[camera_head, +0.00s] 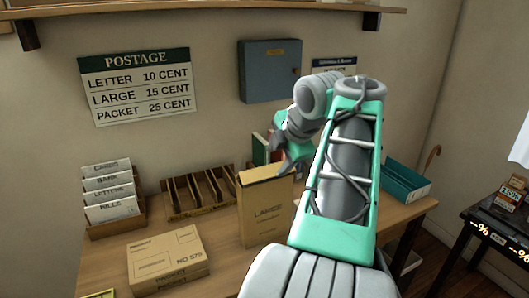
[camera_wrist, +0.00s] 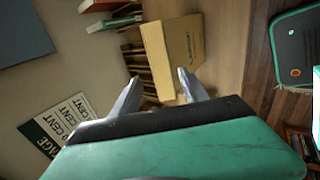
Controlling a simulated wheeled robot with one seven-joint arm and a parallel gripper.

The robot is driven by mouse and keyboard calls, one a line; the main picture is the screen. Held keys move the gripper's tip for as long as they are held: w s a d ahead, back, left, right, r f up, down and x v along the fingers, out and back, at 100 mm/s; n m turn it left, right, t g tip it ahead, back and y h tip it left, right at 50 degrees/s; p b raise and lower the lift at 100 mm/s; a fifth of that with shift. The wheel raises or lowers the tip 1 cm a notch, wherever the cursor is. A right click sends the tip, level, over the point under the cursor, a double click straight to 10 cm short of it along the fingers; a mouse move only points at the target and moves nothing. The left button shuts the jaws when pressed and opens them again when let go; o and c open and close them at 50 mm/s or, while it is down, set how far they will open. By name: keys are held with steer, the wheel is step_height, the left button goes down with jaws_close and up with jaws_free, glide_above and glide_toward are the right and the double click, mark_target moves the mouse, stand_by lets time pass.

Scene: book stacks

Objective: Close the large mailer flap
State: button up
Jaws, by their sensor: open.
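The large mailer (camera_head: 266,212) is a tan, upright box marked LARGE, standing on the wooden table. Its paler yellow top (camera_head: 264,174) shows in the head view. In the wrist view the mailer (camera_wrist: 187,45) has a long pale yellow strip beside its tan labelled face; I cannot tell how far the flap is open. My gripper (camera_head: 284,163) is above and just behind the mailer's top right in the head view. In the wrist view my gripper (camera_wrist: 158,76) has its fingers apart, with the mailer beyond and between them. No contact is clear.
A flat packet box (camera_head: 168,262) lies on the table (camera_head: 218,240) at front left. A letter rack (camera_head: 112,198) and a wooden slotted tray (camera_head: 198,194) stand behind. A teal tray (camera_head: 407,180) is at right. Books (camera_head: 262,148) stand behind the mailer. A blue wall box (camera_head: 269,70) hangs above.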

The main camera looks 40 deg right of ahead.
mark_target(269, 172)
steer(key=x, duration=0.6)
steer(key=shift+w+f+b, duration=0.1)
steer(key=shift+f+b, duration=0.2)
steer(key=shift+b, duration=0.1)
steer(key=shift+c, duration=0.4)
jaws_close()
